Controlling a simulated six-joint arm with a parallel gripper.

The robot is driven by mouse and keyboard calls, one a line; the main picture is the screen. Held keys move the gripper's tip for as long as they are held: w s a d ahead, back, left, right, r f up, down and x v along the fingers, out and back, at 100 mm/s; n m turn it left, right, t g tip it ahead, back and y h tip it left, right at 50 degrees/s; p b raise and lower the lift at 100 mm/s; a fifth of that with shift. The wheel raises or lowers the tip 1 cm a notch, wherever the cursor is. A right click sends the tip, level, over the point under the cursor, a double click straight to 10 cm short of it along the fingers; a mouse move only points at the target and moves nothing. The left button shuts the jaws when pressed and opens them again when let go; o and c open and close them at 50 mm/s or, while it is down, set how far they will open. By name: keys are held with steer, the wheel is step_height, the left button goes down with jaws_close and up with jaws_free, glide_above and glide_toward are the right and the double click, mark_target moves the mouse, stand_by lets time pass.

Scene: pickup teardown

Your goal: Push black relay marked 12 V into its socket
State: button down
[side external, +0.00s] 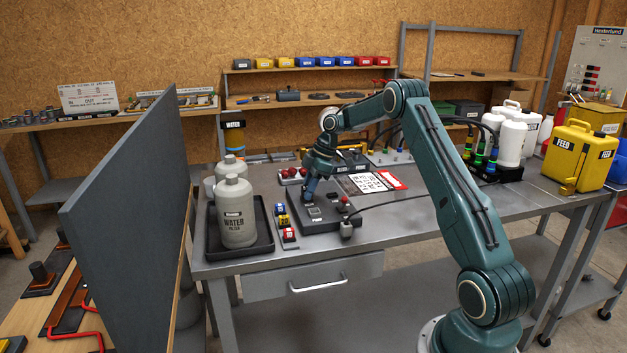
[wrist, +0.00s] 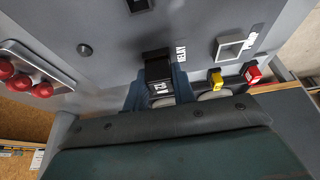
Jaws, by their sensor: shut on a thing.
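The black relay (wrist: 159,88) with white markings is between the blue fingers of my gripper (wrist: 157,80) in the wrist view. My gripper is shut on it. Just beyond the relay, a black socket (wrist: 155,54) sits on the grey panel next to the lettering RELAY. The relay overlaps the socket's near side, and I cannot tell whether it is seated or only close. In the side external view my gripper (side external: 311,192) is low over the left part of the dark panel (side external: 335,222). The relay and socket are hidden there.
A light square frame (wrist: 232,47) is on the panel. Red knobs (wrist: 22,82) stand to the left in the wrist view. Small yellow and red blocks (side external: 284,222) lie beside the panel. A grey water bottle (side external: 236,212) stands in a black tray (side external: 262,245). A cable crosses the bench.

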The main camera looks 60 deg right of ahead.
steer(key=shift+s+a+f, duration=0.1)
steer(key=shift+a+f, duration=0.1)
steer(key=shift+f, duration=1.15)
stand_by(1.4)
steer(key=c, duration=1.1)
jaws_free()
steer(key=v, duration=1.1)
steer(key=w+v, duration=0.1)
steer(key=v, duration=0.4)
steer(key=shift+d+r, duration=0.15)
steer(key=shift+r, duration=0.2)
